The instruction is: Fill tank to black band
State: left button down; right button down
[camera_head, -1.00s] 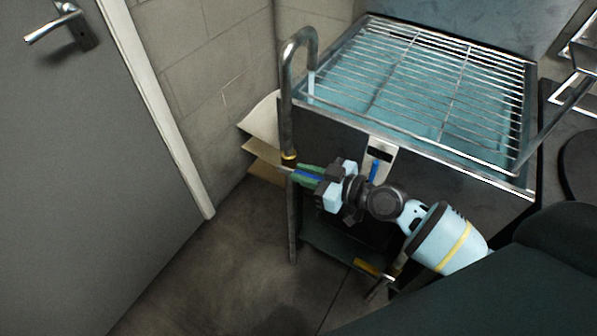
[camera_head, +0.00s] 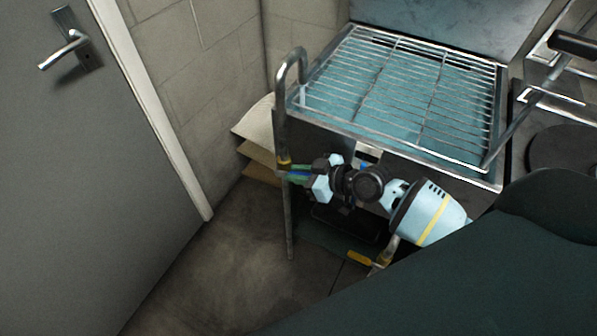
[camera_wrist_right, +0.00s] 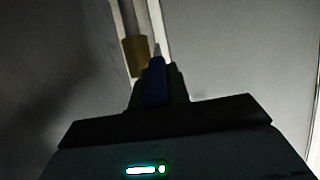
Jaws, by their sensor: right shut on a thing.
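The tank (camera_head: 488,169) is a steel box with a wire rack on top and blue-tinted water (camera_head: 400,100) under it. A hooked steel filling pipe (camera_head: 282,115) rises at its left corner, its spout over the tank edge. I cannot tell whether water runs from it. My right gripper (camera_head: 296,174) is at the brass-coloured valve on this pipe, shut on a blue valve handle. The handle (camera_wrist_right: 155,82) shows between the fingers in the wrist view, below the brass fitting (camera_wrist_right: 135,55). A light gauge plate (camera_head: 369,153) on the tank front is mostly hidden by my wrist, its level unreadable.
A yellow-handled lever (camera_head: 359,257) is low under the tank. Stacked pale sheets or sacks (camera_head: 257,135) stand against the block wall to the left. A grey door (camera_head: 95,200) is farther left. The floor (camera_head: 225,270) before it is clear.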

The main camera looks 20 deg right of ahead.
jog(key=c, duration=1.4)
grip_release()
pick_arm(q)
jog(key=shift+w, duration=0.15)
pick_arm(e)
jog(key=shift+o, duration=0.4)
pick_arm(q)
jog(key=shift+r, duration=0.1)
jog(key=shift+w, duration=0.1)
pick_arm(e)
jog(key=shift+s, duration=0.1)
jog(key=shift+s+d+r, duration=0.15)
jog(key=shift+s+d, duration=0.1)
jog(key=v, duration=0.7)
jog(key=shift+a, duration=0.1)
